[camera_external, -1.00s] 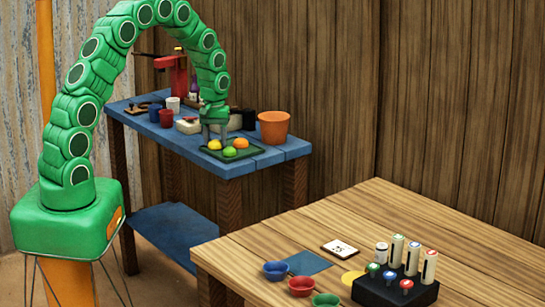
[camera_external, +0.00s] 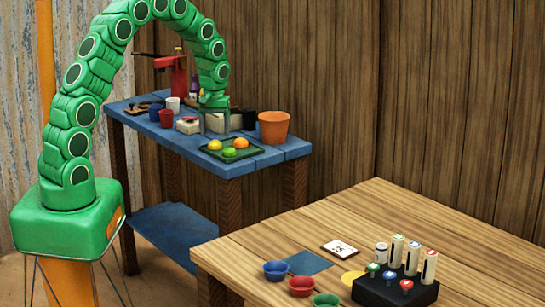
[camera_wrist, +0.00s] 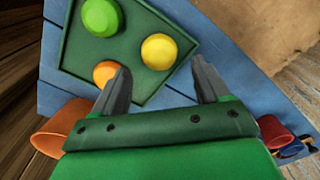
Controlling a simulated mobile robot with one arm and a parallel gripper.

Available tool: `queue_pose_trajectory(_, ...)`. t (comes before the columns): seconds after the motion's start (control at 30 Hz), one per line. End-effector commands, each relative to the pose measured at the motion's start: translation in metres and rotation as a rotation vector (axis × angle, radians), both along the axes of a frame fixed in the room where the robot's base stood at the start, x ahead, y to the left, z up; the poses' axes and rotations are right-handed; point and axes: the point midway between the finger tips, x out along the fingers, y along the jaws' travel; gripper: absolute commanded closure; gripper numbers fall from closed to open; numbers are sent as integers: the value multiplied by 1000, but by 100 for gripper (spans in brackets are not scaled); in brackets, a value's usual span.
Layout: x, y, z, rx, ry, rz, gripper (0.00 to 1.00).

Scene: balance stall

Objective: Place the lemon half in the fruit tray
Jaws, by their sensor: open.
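The fruit tray (camera_external: 257,153) is dark green and lies on the blue bench. It also shows in the wrist view (camera_wrist: 75,53). The yellow round piece that looks like the lemon half (camera_external: 215,145) lies inside the tray, and in the wrist view it (camera_wrist: 159,51) shows a pale yellow face near one side. An orange piece (camera_wrist: 106,73) and a green piece (camera_wrist: 102,17) lie in the tray beside it, apart from it. My gripper (camera_external: 215,130) is open and empty, raised above the bench by the tray's back edge. One finger partly overlaps the orange piece in the wrist view.
An orange pot (camera_external: 274,128) stands behind the tray to the right. A red cup (camera_external: 166,118), a blue cup (camera_external: 155,112) and a white cup (camera_external: 173,104) stand to the left. A red press (camera_external: 177,77) rises behind. The wooden table (camera_external: 350,212) in front holds bowls and bottles.

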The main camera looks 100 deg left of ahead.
Motion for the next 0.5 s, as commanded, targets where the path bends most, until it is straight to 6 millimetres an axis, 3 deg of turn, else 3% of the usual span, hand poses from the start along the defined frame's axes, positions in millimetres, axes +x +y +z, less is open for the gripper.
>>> queue_pose_trajectory(0.3,1,1,61,7,-5,0,25)
queue_pose_trajectory(0.5,0,0,81,2,-1,0,25)
